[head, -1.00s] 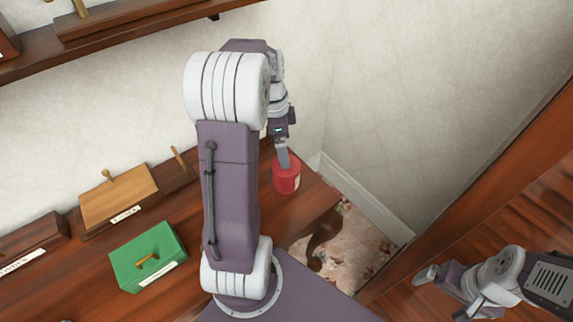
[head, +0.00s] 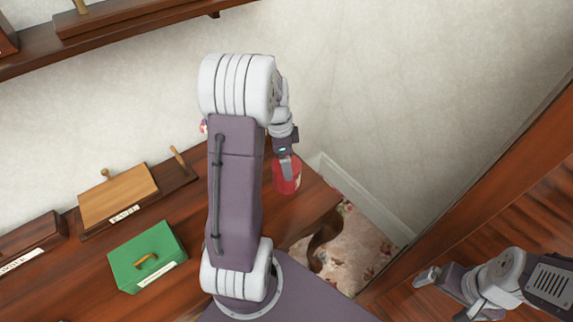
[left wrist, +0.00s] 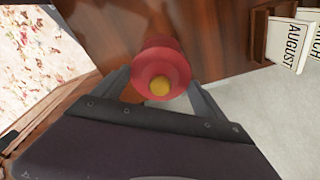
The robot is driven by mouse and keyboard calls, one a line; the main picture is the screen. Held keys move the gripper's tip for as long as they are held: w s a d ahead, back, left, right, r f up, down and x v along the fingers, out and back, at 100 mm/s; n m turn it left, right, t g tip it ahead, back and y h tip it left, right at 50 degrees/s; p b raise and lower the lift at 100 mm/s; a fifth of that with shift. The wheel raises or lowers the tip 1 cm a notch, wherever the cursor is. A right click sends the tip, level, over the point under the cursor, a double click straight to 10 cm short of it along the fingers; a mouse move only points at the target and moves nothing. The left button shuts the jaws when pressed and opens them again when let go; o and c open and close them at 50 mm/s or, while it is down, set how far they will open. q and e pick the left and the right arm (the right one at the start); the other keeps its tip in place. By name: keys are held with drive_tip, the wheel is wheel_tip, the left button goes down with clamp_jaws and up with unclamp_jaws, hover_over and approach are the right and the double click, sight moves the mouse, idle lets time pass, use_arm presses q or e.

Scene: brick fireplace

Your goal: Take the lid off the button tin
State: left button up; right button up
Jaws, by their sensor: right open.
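The red button tin (head: 291,186) stands near the right end of the wooden desk top. In the left wrist view I look down on its round red lid (left wrist: 150,68) with a yellow knob (left wrist: 160,87). My left gripper (head: 287,174) is low over the tin, one finger showing against its front. In the wrist view the fingers stand on either side of the lid; whether they press on it is unclear. My right gripper (head: 428,276) is open and empty at the lower right, away from the desk.
A green box (head: 148,256) and a wooden box (head: 118,195) with handles stand left on the desk (head: 300,217). A dark box (head: 30,242) is farther left. A wall shelf (head: 110,40) runs above. A floral carpet lies beyond the desk's right edge.

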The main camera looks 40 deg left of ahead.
use_arm(q)
wheel_tip(320, 180, up, 5)
drive_tip(key=shift+w+d+f+p, duration=0.15)
drive_tip(key=shift+f+p, duration=0.05)
drive_tip(key=shift+p, duration=0.15)
drive_tip(key=w+d+r, duration=0.1)
drive_tip(key=d+r, duration=0.1)
drive_tip(key=d, duration=0.1)
drive_tip(key=w+d+r, duration=0.1)
drive_tip(key=d+r, duration=0.1)
drive_tip(key=d, duration=0.2)
drive_tip(key=w+d+r, duration=0.1)
drive_tip(key=d+r, duration=0.1)
drive_tip(key=d, duration=0.2)
drive_tip(key=shift+w+r+p, duration=0.1)
drive_tip(key=shift+r+p, duration=0.1)
drive_tip(key=shift+p, duration=0.15)
